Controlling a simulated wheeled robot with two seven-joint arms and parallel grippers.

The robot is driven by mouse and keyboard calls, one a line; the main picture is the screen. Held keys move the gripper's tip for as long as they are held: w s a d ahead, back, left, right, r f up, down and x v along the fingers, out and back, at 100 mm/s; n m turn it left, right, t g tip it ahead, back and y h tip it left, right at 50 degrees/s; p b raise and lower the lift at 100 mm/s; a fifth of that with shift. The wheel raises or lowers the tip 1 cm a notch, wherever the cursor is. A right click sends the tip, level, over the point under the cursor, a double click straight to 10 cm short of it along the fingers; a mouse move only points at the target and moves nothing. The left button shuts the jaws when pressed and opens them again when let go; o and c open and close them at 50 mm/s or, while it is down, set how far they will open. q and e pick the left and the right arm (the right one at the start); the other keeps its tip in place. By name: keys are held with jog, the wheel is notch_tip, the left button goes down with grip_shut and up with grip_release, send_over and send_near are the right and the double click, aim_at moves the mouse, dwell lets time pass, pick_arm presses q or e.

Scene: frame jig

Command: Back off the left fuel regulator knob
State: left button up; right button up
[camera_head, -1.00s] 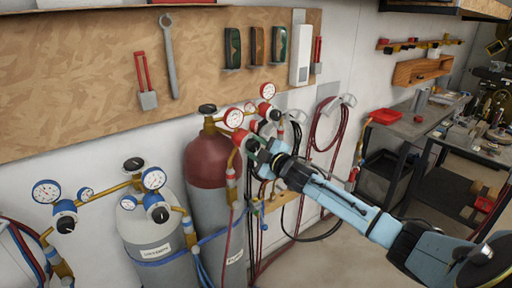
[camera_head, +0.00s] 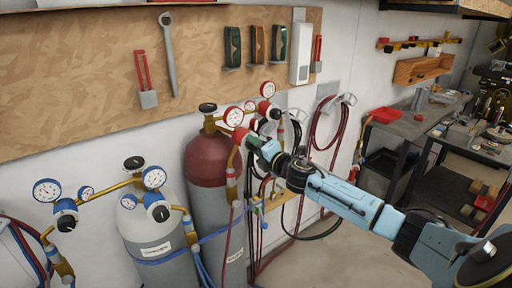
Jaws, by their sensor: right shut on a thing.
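The maroon-topped fuel cylinder (camera_head: 207,163) stands against the wall at the middle, with a brass valve manifold on top. Red-rimmed gauges, including the left fuel gauge (camera_head: 233,117), sit on this manifold. The left fuel regulator knob (camera_head: 239,135) is a small red part just below that gauge, mostly covered by my gripper. My right gripper (camera_head: 252,143) reaches in from the right and is shut on the knob. Its fingertips are small and partly hidden against the regulator. My left gripper is not in view.
A grey cylinder (camera_head: 150,232) with blue-rimmed gauges (camera_head: 47,190) stands at the left. Coiled red hoses (camera_head: 322,125) hang on the wall behind my right arm. Open floor lies below the arm.

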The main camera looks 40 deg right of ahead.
jog(key=shift+n+p, duration=1.8)
jog(key=shift+n, duration=8.5)
jog(key=o, duration=1)
jog(key=shift+d, duration=0.1)
jog(key=s, duration=1.3)
jog(key=shift+s+b, duration=0.2)
jog(key=shift+b, duration=0.15)
